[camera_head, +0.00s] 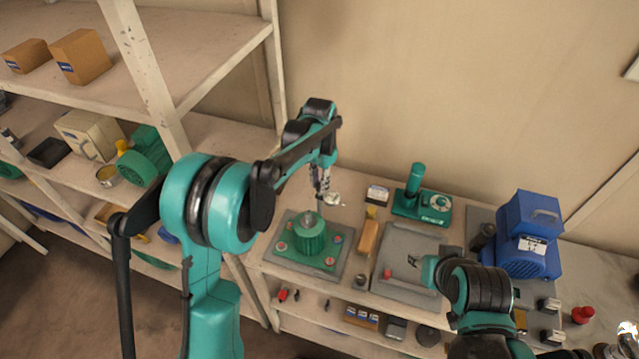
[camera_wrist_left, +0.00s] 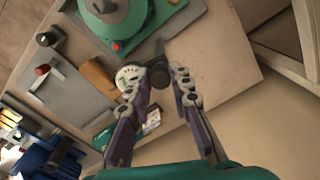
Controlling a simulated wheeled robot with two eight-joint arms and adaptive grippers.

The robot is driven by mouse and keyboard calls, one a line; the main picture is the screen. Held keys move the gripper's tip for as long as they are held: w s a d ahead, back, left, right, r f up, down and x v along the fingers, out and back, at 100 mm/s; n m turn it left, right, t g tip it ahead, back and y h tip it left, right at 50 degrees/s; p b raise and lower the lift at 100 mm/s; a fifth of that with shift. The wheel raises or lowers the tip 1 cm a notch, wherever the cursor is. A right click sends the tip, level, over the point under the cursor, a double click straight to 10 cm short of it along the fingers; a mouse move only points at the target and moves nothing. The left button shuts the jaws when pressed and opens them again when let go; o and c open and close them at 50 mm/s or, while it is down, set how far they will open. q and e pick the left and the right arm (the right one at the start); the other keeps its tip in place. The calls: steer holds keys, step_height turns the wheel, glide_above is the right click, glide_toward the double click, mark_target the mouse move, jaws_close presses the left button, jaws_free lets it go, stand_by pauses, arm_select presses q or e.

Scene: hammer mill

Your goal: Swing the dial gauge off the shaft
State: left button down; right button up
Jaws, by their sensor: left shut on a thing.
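In the left wrist view the gauge (camera_wrist_left: 130,78) is at the left fingertip, with a dark round part between the fingers. My left gripper (camera_head: 321,186) is shut on the gauge from above. I cannot tell whether the gauge touches the shaft. My right gripper (camera_head: 414,261) is over the grey mat, too small to read.
The motor sits on a grey plate on the bench (camera_head: 262,262). A yellow-brown block (camera_head: 368,238), a green stand (camera_head: 421,205), a grey mat (camera_head: 392,286) and a blue motor (camera_head: 527,235) stand to the right. A shelf (camera_head: 215,70) rises at the left.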

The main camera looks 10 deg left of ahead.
arm_select(q)
steer(key=shift+n, duration=1.1)
steer(key=c, duration=1.3)
jaws_free()
steer(key=shift+c, duration=0.2)
step_height(320, 180, up, 12)
